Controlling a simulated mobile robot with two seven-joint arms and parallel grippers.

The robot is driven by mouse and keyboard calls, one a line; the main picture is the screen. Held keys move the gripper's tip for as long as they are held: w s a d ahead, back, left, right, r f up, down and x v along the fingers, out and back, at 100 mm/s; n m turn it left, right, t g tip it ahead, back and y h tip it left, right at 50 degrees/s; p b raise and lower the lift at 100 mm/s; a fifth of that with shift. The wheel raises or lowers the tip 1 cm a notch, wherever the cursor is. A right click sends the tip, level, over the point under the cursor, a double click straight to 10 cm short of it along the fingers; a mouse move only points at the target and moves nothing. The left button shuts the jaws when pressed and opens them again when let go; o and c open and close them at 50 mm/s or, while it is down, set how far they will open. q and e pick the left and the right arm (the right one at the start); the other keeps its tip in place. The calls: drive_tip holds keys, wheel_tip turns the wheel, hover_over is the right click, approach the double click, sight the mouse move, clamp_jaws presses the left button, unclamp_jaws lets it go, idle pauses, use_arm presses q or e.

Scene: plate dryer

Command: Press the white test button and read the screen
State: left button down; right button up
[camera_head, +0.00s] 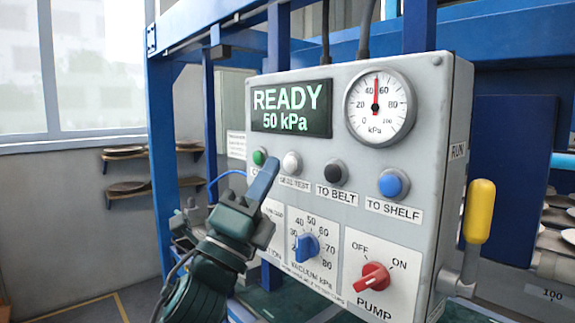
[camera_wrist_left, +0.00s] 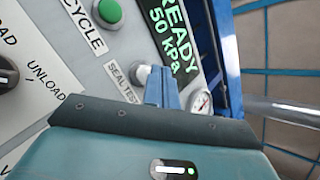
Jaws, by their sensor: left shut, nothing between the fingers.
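The white test button (camera_head: 291,163) sits on the grey control panel above a "SEAL TEST" label, between a green and a black button. My left gripper (camera_head: 264,179) is shut and empty, its blue fingertips just left of the white button in the head view. In the left wrist view, the fingertips (camera_wrist_left: 162,86) partly overlap the white button (camera_wrist_left: 141,76); I cannot tell whether they touch it. The screen (camera_head: 291,108) reads "READY 50 kPa" in green. My right gripper is not in view.
The green button (camera_head: 259,157) is close to my fingers. A black button (camera_head: 335,172) and a blue one (camera_head: 393,184) are to the right. Below are a blue vacuum knob (camera_head: 307,248) and a red pump knob (camera_head: 372,277). The gauge (camera_head: 380,107) needle points near 50.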

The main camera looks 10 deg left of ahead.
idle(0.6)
use_arm(q)
drive_tip(key=shift+w+d, duration=0.3)
drive_tip(key=shift+w+d, duration=0.25)
drive_tip(key=shift+w, duration=0.15)
idle(0.7)
idle(0.3)
drive_tip(key=shift+s+a, duration=0.5)
drive_tip(key=shift+s, duration=0.2)
drive_tip(key=s+a, duration=0.1)
drive_tip(key=s, duration=0.1)
drive_tip(key=s+a+p, duration=0.1)
drive_tip(key=s+a, duration=0.1)
idle(0.3)
